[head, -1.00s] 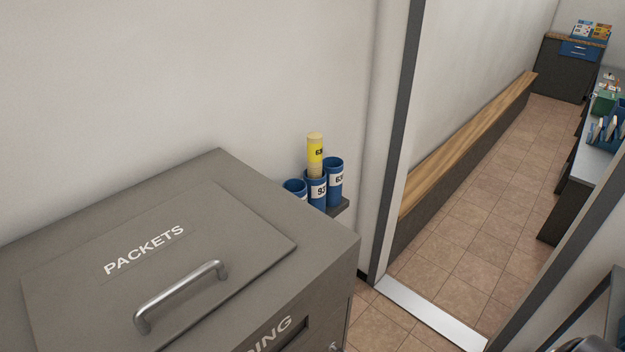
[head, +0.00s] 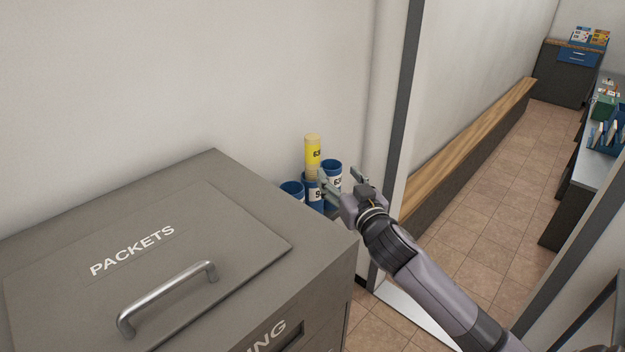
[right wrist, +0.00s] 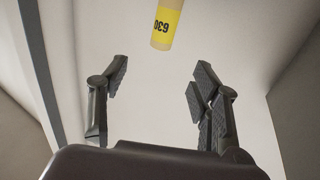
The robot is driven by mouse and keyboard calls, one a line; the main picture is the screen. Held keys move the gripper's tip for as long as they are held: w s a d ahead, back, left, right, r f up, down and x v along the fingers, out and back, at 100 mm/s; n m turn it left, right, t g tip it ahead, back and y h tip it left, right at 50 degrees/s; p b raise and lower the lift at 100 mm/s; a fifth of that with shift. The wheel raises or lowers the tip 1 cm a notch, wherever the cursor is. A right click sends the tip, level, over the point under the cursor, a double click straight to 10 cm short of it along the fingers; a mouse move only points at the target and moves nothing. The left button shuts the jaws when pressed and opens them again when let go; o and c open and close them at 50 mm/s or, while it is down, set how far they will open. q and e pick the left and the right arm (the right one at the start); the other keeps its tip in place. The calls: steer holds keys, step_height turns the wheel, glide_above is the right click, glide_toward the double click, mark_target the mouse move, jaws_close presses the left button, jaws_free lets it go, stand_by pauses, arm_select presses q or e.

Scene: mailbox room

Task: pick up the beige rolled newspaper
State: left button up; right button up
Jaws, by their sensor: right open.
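The beige rolled newspaper (head: 312,150) with a yellow numbered band stands upright in a blue tube (head: 313,192) by the wall, its upper part above the rim. In the right wrist view the newspaper (right wrist: 166,22) shows at the top, beyond the fingertips and between their lines, its label upside down. My right gripper (head: 338,173) is open and empty, close to the tubes on their right side in the head view. It hides part of the tubes. In the right wrist view the gripper's two fingers (right wrist: 157,80) are spread apart. My left gripper is not in view.
Two more blue tubes (head: 292,189) (head: 332,170) stand beside the one with the newspaper. A grey cabinet (head: 330,260) with a PACKETS lid and metal handle (head: 168,297) fills the lower left. A doorway with a dark frame (head: 402,110) and a long wooden-topped bench (head: 470,143) are at right.

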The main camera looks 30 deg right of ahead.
mark_target(315, 146)
steer(key=w, duration=0.4)
steer(key=w+d+p, duration=0.1)
steer(key=w, duration=0.6)
steer(key=shift+w+d, duration=0.25)
steer(key=shift+w, duration=0.05)
steer(key=shift+w+r+p, duration=0.2)
steer(key=shift+w+p, duration=0.1)
steer(key=shift+w, duration=0.2)
steer(key=shift+w+d, duration=0.1)
steer(key=shift+w, duration=2.05)
steer(key=shift+c, duration=0.2)
jaws_close()
